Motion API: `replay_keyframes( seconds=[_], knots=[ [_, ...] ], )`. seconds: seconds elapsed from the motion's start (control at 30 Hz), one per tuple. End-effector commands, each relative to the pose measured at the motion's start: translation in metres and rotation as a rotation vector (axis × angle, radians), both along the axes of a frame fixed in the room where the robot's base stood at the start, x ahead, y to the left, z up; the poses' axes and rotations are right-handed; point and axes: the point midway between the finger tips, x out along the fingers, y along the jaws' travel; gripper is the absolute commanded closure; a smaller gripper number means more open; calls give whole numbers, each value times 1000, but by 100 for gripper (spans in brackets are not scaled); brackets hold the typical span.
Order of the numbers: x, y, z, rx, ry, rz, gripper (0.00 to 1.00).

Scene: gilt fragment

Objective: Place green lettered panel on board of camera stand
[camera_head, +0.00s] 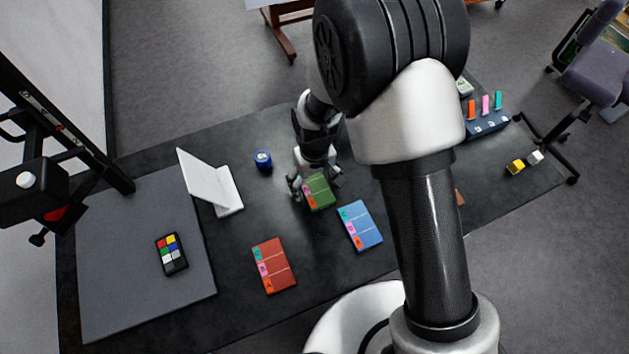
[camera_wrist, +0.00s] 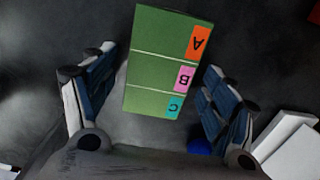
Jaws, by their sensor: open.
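The green lettered panel (camera_head: 319,190) lies on the dark table below my gripper (camera_head: 317,184). In the wrist view the panel (camera_wrist: 157,70) shows orange A, pink B and teal C tabs along one side. My gripper (camera_wrist: 155,100) is open, with its two fingers on either side of the panel's near part and visible gaps to it. The camera stand (camera_head: 40,190) is at the left, its black arm over a grey board (camera_head: 110,285). A colour checker card (camera_head: 171,254) lies on this board.
A red lettered panel (camera_head: 273,265) and a blue lettered panel (camera_head: 360,225) lie near the green one. A white angled stand (camera_head: 212,182) and a blue round item (camera_head: 263,159) are to the left. A blue holder (camera_head: 487,123) is at the right. Much of the grey board is bare.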

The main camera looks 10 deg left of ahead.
Motion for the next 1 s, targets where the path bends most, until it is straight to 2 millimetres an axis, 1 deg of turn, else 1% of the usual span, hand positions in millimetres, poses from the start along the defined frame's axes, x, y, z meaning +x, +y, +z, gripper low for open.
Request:
replay_keyframes(
  seconds=[0.17,0.27,0.37,0.5,0.6,0.7,0.83,1.0],
  knots=[
    [0,0,5,0,0,0,22],
    [1,1,17,2,-3,0,22],
    [1,1,38,3,-4,0,22],
    [1,1,70,3,-4,0,22],
    [1,1,90,2,-3,0,22],
    [1,0,106,2,-2,0,22],
    [0,0,119,1,-1,0,22],
    [0,0,124,1,-1,0,22]
  ],
)
